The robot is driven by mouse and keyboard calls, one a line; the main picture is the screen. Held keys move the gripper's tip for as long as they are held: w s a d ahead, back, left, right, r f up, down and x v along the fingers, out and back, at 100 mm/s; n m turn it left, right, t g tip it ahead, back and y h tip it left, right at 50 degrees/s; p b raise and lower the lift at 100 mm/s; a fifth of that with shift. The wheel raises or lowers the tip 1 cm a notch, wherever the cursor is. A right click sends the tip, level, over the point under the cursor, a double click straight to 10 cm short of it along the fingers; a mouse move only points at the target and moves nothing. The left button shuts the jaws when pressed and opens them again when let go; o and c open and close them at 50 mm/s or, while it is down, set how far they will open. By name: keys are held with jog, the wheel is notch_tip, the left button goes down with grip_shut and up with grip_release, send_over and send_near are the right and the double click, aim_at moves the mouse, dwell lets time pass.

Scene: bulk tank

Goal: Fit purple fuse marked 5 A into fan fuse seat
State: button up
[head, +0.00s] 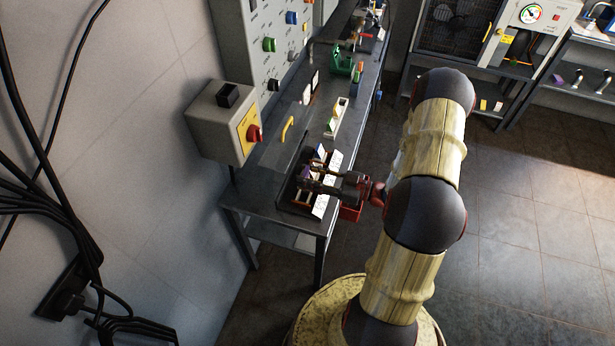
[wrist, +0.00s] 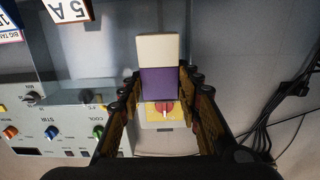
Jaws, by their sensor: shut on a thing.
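My gripper (wrist: 158,84) is shut on a fuse (wrist: 158,82) with a purple body and a cream end, held between the two fingers in the wrist view. No rating mark is readable on the fuse itself. In the head view my gripper (head: 308,178) reaches from the right over a dark compartmented tray (head: 286,206) at the near end of the bench. A small purple patch shows at its fingertips. A card reading 5 A (wrist: 68,8) shows at top left of the wrist view. I cannot pick out the fan fuse seat in either view.
A grey box with a yellow plate and red switch (head: 253,133) is on the wall by the tray. A knob panel (head: 272,25) stands behind the bench (head: 262,184). A white holder (head: 336,120) lies farther along. A caged fan (head: 447,27) stands at the far right.

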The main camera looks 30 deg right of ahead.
jog(key=b, duration=0.4)
send_over(309, 197)
jog(key=shift+a+f, duration=0.1)
jog(key=shift+f, duration=2.8)
jog(key=shift+f+b, duration=0.6)
jog(key=shift+f, duration=1.25)
jog(key=o, duration=1.2)
jog(key=shift+o, duration=0.6)
jog(key=v, duration=1.2)
jog(key=shift+w, duration=0.15)
